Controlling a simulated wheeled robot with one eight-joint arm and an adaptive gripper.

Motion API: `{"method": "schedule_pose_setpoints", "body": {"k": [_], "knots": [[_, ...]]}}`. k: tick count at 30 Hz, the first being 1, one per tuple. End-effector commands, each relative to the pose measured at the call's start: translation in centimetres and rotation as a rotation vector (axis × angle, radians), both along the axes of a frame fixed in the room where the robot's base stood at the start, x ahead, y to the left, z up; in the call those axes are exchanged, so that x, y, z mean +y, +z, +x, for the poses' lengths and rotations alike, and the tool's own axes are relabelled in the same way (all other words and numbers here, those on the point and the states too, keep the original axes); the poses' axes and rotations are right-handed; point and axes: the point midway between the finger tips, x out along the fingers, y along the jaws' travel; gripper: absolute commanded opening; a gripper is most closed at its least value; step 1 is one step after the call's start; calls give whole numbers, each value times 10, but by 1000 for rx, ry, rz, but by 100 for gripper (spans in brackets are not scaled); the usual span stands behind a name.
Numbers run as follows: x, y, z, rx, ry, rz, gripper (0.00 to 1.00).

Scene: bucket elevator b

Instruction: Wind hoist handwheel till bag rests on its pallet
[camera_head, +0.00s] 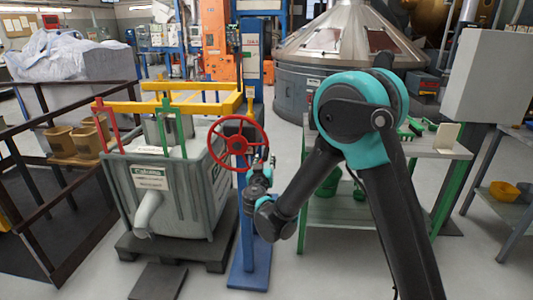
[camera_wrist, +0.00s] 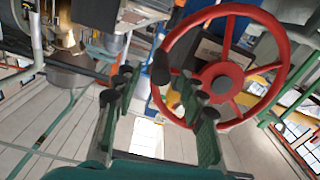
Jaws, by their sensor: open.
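The red handwheel (camera_head: 238,144) stands on a blue post (camera_head: 250,240). My gripper (camera_head: 262,168) is just right of the wheel, near its lower right rim. In the wrist view the handwheel (camera_wrist: 222,84) fills the right side, with a dark knob (camera_wrist: 160,68) on its left rim. My gripper (camera_wrist: 160,98) is open and empty, with the knob appearing between and beyond its fingers. The large grey bag (camera_head: 172,185), with a white label and spout, hangs by green straps from a yellow frame (camera_head: 165,107). It is over a dark pallet (camera_head: 150,246); any gap is unclear.
A green-legged bench (camera_head: 335,211) stands behind my arm on the right. Dark railings (camera_head: 75,200) and two tan buckets (camera_head: 75,140) are at the left. A large metal vessel (camera_head: 340,60) stands behind. A dark flat plate (camera_head: 158,281) lies in front of the pallet.

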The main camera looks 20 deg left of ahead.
Motion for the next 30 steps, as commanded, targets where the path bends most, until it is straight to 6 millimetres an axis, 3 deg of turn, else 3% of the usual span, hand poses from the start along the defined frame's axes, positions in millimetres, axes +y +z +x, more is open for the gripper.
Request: {"method": "schedule_pose_setpoints", "body": {"k": [6,12,24,30], "knots": [[8,0,40,1,-3,0,41],[14,0,61,0,-1,0,41],[16,0,67,0,0,0,41],[15,0,67,0,0,0,16]]}}
